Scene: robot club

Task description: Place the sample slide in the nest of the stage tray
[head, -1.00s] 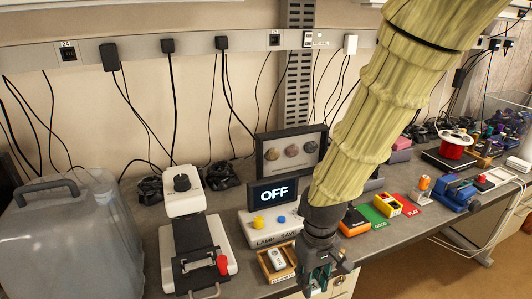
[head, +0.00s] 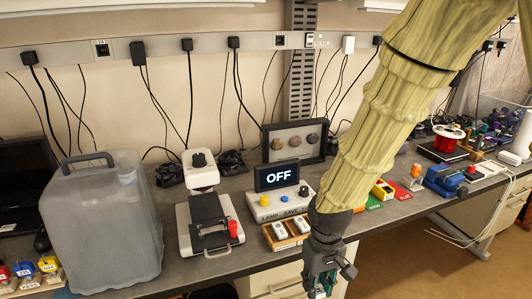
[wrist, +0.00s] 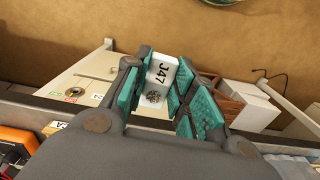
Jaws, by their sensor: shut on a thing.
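My gripper (head: 322,284) hangs in front of the bench edge in the head view. In the wrist view its teal-padded fingers (wrist: 172,98) are shut on a white sample slide (wrist: 158,75), marked J47 with a dark round speckled spot. The slide is hard to make out in the head view. The white microscope-like stand (head: 202,172) is on the bench, left of my gripper. Its dark stage tray (head: 208,212) has a front handle and a red knob (head: 233,229) at the right. The nest is too small to make out.
A wooden box (head: 272,244) with two white slides sits behind and left of my gripper. A large translucent jug (head: 105,225) stands left of the stand.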

